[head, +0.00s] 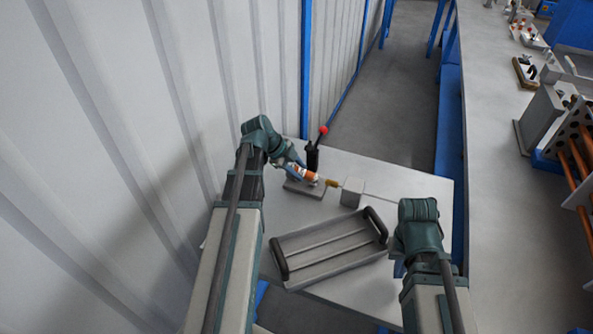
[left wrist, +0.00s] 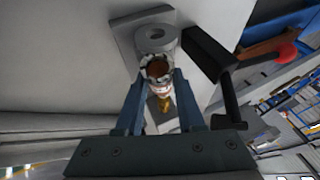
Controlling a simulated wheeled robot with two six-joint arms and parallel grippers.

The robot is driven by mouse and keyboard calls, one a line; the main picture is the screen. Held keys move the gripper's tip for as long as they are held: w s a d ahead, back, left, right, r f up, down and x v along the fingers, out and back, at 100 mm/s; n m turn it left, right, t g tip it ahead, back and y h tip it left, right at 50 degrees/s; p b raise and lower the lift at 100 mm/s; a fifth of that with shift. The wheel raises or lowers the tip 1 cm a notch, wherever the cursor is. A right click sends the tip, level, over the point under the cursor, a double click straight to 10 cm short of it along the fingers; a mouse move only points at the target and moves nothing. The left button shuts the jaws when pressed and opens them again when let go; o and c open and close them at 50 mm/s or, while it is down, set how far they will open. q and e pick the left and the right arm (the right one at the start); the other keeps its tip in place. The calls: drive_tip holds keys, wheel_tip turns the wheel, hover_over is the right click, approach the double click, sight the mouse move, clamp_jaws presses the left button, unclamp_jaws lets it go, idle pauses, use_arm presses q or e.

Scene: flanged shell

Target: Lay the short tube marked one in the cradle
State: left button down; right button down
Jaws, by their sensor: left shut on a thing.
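My left gripper (head: 300,172) is at the clamp fixture on the table. In the left wrist view its two blue fingers (left wrist: 160,100) are shut on a short tube (left wrist: 157,68), whose open end shows a pale rim and brown inside. The tube's white and orange side shows in the head view (head: 309,175); no mark is readable. A grey fixture with a round hole (left wrist: 155,35) is just beyond the tube; I cannot tell if they touch. Its plate (head: 304,189) shows in the head view. I cannot tell which part is the cradle. My right gripper (head: 398,268) is mostly hidden under its arm.
A black lever with a red knob (head: 323,130) rises behind the fixture. A brass piece (head: 332,183) and a grey block (head: 352,192) are to its right. A grey ridged tray (head: 330,247) with black handles lies in front. The corrugated wall (head: 110,120) is close at left.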

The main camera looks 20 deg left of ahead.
use_arm(q)
drive_tip(key=shift+w, duration=0.1)
drive_tip(key=shift+c, duration=2.2)
unclamp_jaws()
drive_tip(key=p+v, duration=1.2)
drive_tip(key=v, duration=0.1)
drive_tip(key=shift+r, duration=0.35)
use_arm(e)
wheel_tip(320, 180, up, 12)
drive_tip(key=shift+f, duration=0.15)
use_arm(q)
drive_tip(key=s+d+f+n+g+y, duration=0.1)
drive_tip(key=s+d+n, duration=0.3)
drive_tip(key=d, duration=0.5)
drive_tip(key=s+d+f+n+g+y, duration=0.1)
drive_tip(key=s+d+n+g+y, duration=0.1)
drive_tip(key=d, duration=0.8)
drive_tip(key=s+d+f+n+g+y, duration=0.1)
drive_tip(key=s+d+n+y, duration=0.2)
drive_tip(key=s+d+n, duration=0.4)
drive_tip(key=d+n, duration=0.1)
drive_tip(key=d, duration=0.2)
drive_tip(key=shift+g, duration=0.4)
